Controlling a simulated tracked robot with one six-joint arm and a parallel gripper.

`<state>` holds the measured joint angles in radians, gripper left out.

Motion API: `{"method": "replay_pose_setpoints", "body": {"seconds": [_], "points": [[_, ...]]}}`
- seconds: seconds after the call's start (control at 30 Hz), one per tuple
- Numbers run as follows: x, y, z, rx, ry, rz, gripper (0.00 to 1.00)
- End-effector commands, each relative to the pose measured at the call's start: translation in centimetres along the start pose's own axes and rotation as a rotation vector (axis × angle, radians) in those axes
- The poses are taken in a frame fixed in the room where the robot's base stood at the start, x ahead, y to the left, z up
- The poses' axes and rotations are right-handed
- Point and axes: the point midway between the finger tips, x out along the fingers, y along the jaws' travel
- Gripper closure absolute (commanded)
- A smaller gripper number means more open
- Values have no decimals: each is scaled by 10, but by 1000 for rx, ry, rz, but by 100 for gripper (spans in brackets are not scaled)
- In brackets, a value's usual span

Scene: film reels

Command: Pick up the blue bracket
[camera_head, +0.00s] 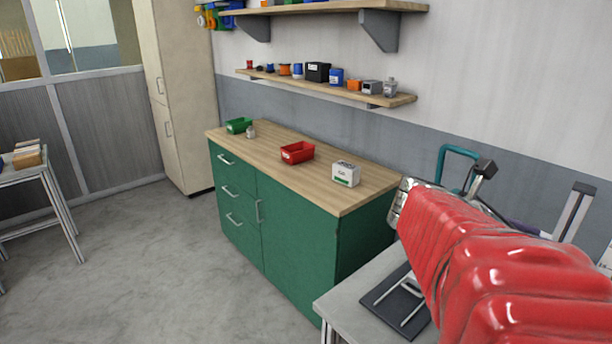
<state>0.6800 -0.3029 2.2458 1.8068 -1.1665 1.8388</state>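I cannot single out the blue bracket for certain. Blue things in view are a small box (337,77) and a small rounded item (297,71) on the lower wall shelf, and blue parts among coloured pieces (217,15) at the left end of the upper shelf; none shows clearly as a bracket. My red-sleeved arm fills the lower right, with a metallic part at its left end. I cannot make out my gripper's fingers or anything held; the arm hides part of the grey table.
A green cabinet with a wooden top (215,132) bears a green bin (239,125), a red bin (297,152) and a white box (346,173). A grey table (340,303) with a black tool stands below my arm. The floor at left centre is clear.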

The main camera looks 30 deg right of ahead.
Motion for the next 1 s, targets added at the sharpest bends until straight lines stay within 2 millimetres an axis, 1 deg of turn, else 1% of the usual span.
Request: {"method": "replay_pose_setpoints", "body": {"seconds": [0.03, 0.1, 0.3, 0.5, 1.0], "points": [[-8, 1, -2, -1, -1, 5, 100], [-16, 1, -5, -2, -1, 4, 100], [-30, 0, -10, 1, -1, 2, 100], [-34, 0, -12, 1, -1, 0, 100], [-34, 0, -12, 1, -1, 0, 100]]}}
